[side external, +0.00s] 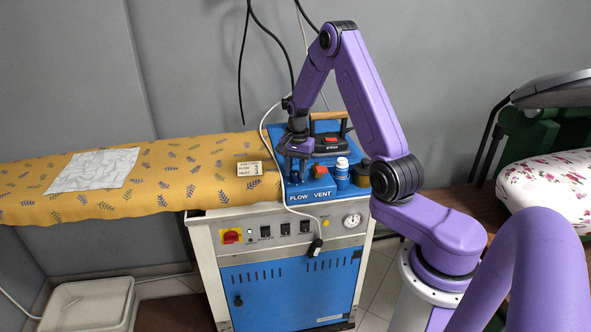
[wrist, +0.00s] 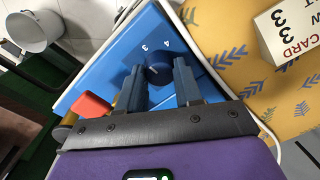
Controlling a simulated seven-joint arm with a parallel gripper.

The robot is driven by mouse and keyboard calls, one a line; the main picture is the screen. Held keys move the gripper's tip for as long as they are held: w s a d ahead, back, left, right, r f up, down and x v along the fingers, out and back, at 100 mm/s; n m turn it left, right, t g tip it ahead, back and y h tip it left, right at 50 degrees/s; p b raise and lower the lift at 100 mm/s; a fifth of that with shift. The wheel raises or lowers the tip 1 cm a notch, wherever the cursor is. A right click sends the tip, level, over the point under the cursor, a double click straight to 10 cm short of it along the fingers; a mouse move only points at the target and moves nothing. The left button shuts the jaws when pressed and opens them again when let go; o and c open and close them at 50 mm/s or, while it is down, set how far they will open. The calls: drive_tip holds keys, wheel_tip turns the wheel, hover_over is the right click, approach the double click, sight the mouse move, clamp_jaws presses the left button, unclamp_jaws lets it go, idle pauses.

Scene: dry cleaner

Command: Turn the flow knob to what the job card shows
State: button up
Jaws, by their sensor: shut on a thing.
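The dark blue flow knob (wrist: 159,75) sits on the blue panel between the two fingers of my gripper (wrist: 158,66). In the side view my gripper (side external: 294,168) is low over the panel (side external: 313,195), above the FLOW label, and hides the knob. The gripper is shut on the knob. The numbers 3 and 4 show on the panel just beyond it; the fingers hide other marks. A pale pointer mark seems to show on the knob, but its exact setting cannot be told.
An orange-red knob (side external: 320,170) is beside the flow knob, near the VENT label. An iron (side external: 329,142), a white-capped bottle (side external: 342,172) and a brassy cylinder (side external: 361,174) stand close by. A cable runs over the panel's front. The yellow ironing board (side external: 200,185) extends left.

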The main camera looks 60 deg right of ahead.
drive_tip(key=shift+m, duration=0.4)
drive_tip(key=o, duration=1)
drive_tip(key=shift+o, duration=0.2)
drive_tip(key=shift+r, duration=0.1)
wheel_tip(320, 180, up, 17)
drive_tip(key=shift+s+r, duration=0.15)
drive_tip(key=shift+s, duration=0.2)
